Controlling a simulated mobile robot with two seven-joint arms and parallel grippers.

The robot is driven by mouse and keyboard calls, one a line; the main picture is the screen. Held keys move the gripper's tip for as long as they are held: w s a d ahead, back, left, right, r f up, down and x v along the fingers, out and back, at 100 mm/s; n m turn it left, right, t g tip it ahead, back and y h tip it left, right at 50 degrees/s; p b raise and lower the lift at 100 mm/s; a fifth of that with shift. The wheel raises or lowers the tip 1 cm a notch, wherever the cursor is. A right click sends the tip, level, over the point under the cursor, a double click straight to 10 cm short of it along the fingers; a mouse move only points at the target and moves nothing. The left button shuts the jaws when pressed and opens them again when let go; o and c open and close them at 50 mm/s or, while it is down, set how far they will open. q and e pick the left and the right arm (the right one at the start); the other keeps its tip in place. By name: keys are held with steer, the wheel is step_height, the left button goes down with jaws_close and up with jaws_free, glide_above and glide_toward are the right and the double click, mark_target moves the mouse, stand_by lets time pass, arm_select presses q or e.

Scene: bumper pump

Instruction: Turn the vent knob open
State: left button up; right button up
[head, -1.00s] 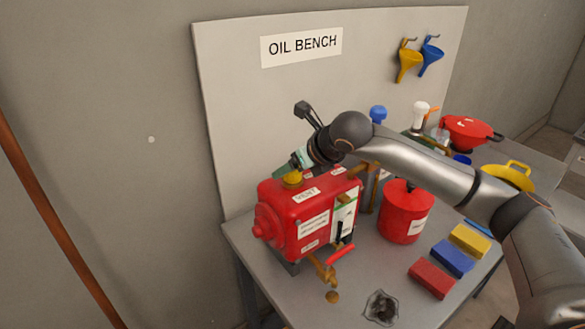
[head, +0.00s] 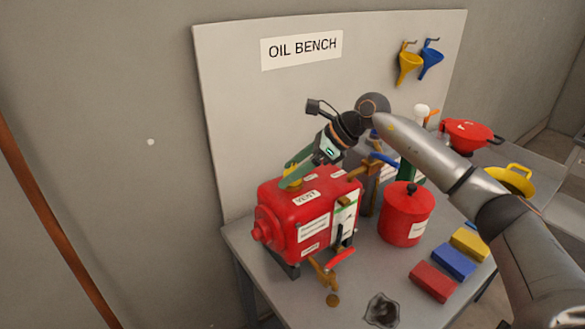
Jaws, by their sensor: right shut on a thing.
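The red tank (head: 285,212) lies on its side on the bench, with a "VENT" label on top. The yellow vent knob (head: 291,185) sits on top of the tank near its left end. My right gripper (head: 293,177) reaches down from the upper right, its green fingers shut on the knob and partly hiding it. I cannot tell from this view how far the knob is turned. My left gripper is not in view.
A brass tap with a red lever (head: 341,257) is at the tank's front. A red lidded can (head: 405,215) stands to the right. Red, blue (head: 453,261) and yellow blocks and a dark rag (head: 381,310) lie in front. Funnels (head: 409,66) hang on the backboard.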

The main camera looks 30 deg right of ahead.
steer(key=shift+n+g+y, duration=0.3)
steer(key=shift+n, duration=0.3)
steer(key=o, duration=1.3)
steer(key=b+v, duration=0.1)
steer(key=v, duration=1.1)
steer(key=shift+s+d+r, duration=0.15)
steer(key=shift+d+r, duration=0.05)
steer(key=shift+r, duration=0.05)
steer(key=shift+a, duration=0.1)
